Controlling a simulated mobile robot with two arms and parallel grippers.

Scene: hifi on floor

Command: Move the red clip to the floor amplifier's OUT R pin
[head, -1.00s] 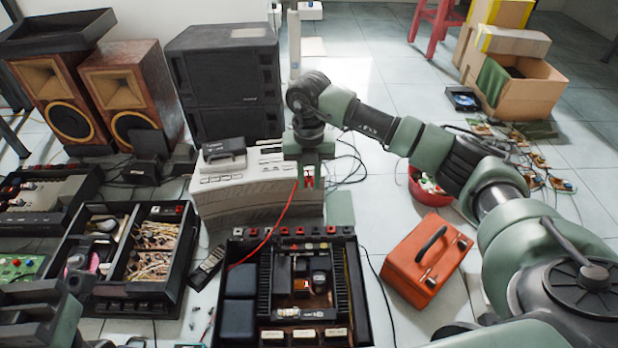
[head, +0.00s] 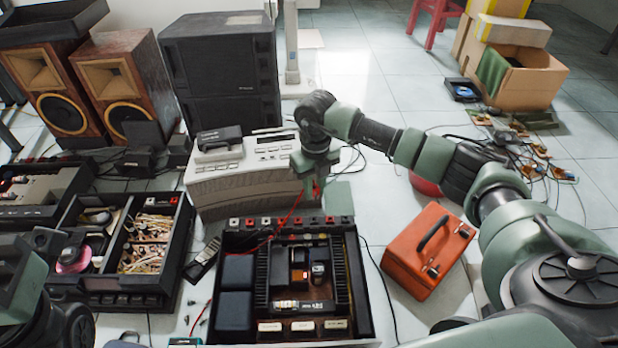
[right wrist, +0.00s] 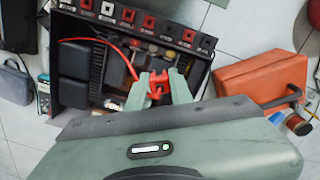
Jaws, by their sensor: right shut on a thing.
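The red clip (head: 316,191) is held between the fingertips of my right gripper (head: 314,182), which is shut on it. In the right wrist view the clip (right wrist: 158,86) sits between the two green fingers, and a red lead curves from it to the left. The floor amplifier (head: 362,312) is an open black chassis with a row of red, white and dark pin blocks (head: 297,222) along its far edge. The clip appears above and beyond that row. I cannot read the pin labels. My left arm shows at the lower left; its gripper's state is unclear.
An orange box (head: 430,250) with a black handle stands right of the amplifier. A grey console (head: 238,182) lies beyond, and a black parts tray (head: 180,225) is at the left.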

